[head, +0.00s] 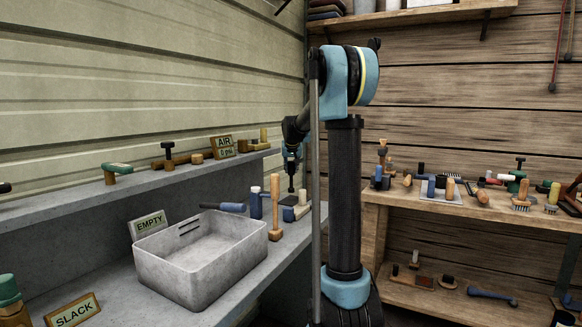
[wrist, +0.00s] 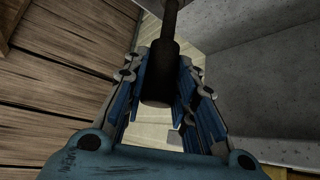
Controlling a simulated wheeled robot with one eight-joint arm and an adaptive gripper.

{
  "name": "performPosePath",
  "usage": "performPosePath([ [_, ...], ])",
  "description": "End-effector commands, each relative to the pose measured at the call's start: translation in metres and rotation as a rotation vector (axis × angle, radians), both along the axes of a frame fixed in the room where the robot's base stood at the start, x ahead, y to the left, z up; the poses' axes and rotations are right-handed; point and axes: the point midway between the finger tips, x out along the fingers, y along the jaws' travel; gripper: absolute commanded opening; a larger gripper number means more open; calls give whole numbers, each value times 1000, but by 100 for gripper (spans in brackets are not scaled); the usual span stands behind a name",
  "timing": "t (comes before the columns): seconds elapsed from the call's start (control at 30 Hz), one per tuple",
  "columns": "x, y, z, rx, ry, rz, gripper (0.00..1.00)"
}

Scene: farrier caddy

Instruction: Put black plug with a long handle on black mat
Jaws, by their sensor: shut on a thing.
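My gripper (head: 291,160) is at the bench's far end, in front of the wall corner, pointing down. In the wrist view my gripper (wrist: 160,88) has its blue-padded fingers shut on a black plug with a long handle (wrist: 160,75). The thick dark part lies between the fingers and a thinner dark shaft runs on beyond them. In the head view a thin dark part shows below the fingers. A small dark patch (head: 286,200) lies under it on the grey bench. I cannot tell whether this is the black mat or whether the plug touches it.
A grey bin (head: 200,262) stands on the bench (head: 120,290). A wooden mallet (head: 275,210), a blue bottle (head: 256,203) and a blue-and-tan block (head: 295,212) stand close to my gripper. The raised ledge (head: 80,196) holds several tools. A wooden shelf (head: 480,213) at right is crowded.

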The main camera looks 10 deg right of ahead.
Motion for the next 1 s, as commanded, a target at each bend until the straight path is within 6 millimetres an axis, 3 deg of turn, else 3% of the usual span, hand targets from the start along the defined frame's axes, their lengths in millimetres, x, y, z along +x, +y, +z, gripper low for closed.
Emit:
performPosePath([
  [0.5,0,-1,-40,0,0,-1,0],
  [1.0,0,-2,-43,0,0,-1,0],
])
